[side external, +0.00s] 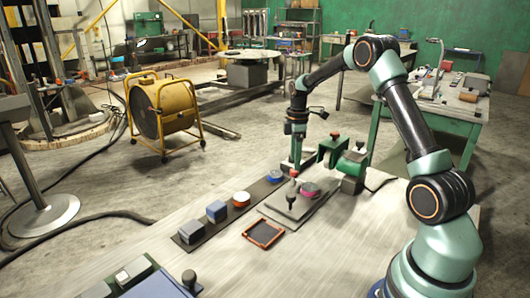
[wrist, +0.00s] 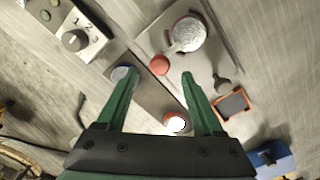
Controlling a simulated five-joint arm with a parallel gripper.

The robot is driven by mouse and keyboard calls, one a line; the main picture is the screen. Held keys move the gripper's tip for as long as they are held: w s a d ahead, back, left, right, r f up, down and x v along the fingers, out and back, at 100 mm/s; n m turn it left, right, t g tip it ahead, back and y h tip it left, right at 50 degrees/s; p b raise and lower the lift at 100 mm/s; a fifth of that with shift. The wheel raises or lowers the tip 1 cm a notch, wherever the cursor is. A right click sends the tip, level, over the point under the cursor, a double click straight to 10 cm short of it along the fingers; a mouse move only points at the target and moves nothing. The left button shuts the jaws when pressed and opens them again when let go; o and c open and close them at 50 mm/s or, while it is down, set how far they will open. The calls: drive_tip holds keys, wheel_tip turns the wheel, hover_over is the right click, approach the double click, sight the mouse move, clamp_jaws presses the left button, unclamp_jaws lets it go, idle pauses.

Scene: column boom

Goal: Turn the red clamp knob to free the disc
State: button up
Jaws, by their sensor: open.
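The red clamp knob (wrist: 160,65) shows in the wrist view between my fingertips, close to the left edge of the plate. A red knob (side external: 294,173) also shows in the side view just below my gripper. The disc (wrist: 185,22) has a pinkish-red edge, and a grey round clamp part (wrist: 188,36) lies over it; in the side view the disc (side external: 309,188) is pink. My gripper (wrist: 156,74) is open and empty, its green fingers on either side of the knob's line. In the side view my gripper (side external: 296,158) points down; contact cannot be told.
A dark upright knob (side external: 291,202) and an orange-rimmed tray (side external: 263,233) are nearby. A numbered dial box (wrist: 75,38) stands left.

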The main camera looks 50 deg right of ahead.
sight(294, 174)
drive_tip(key=shift+f, duration=1.85)
clamp_jaws()
